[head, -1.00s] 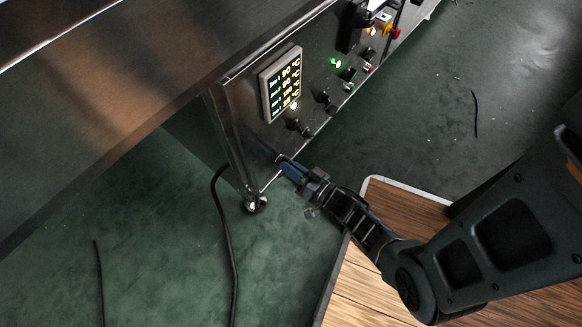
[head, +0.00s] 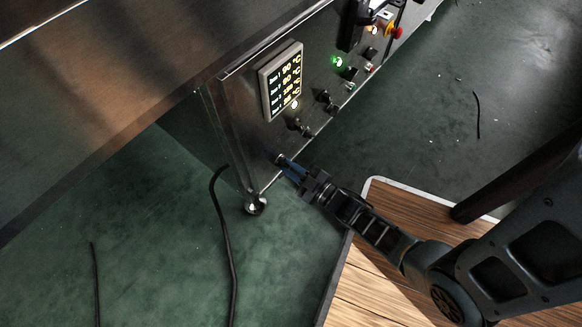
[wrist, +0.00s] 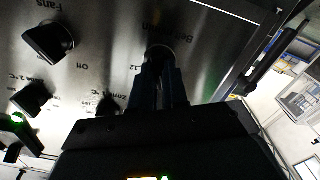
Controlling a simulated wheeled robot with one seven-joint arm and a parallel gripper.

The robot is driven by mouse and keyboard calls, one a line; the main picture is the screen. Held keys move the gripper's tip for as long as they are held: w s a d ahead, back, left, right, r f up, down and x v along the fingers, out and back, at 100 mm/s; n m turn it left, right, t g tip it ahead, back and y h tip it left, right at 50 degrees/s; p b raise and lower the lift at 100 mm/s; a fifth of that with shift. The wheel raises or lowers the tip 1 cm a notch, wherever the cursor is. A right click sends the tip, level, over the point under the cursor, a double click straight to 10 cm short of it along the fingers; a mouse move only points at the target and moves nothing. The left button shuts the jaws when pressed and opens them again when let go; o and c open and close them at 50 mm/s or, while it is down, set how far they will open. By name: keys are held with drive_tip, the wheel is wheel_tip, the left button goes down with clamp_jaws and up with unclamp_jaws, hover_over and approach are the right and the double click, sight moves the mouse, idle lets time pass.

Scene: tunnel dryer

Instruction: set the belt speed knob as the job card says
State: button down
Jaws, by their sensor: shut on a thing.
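The belt speed knob (wrist: 160,52) is at the top middle of the wrist view, on the steel panel (wrist: 115,45), under an upside-down label that begins "Bel". My gripper (wrist: 162,68) is shut on this knob, and the fingers cover most of it. Its pointer and setting are hidden. In the head view my gripper (head: 284,164) meets the panel at its lower left corner, where the knob is hardly visible. I see no job card that I can read.
A display (head: 281,81) with yellow temperature readings is above. Other black knobs (head: 300,127) and a green lamp (head: 338,62) sit along the panel. The Fans knob (wrist: 48,41) is near my gripper in the wrist view. A black cable (head: 227,240) lies on the green floor.

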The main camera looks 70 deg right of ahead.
drive_tip(key=n, duration=0.7)
drive_tip(key=shift+f, duration=0.15)
drive_tip(key=shift+s, duration=0.1)
idle(0.3)
drive_tip(key=c, duration=1.1)
unclamp_jaws()
drive_tip(key=shift+c, duration=0.2)
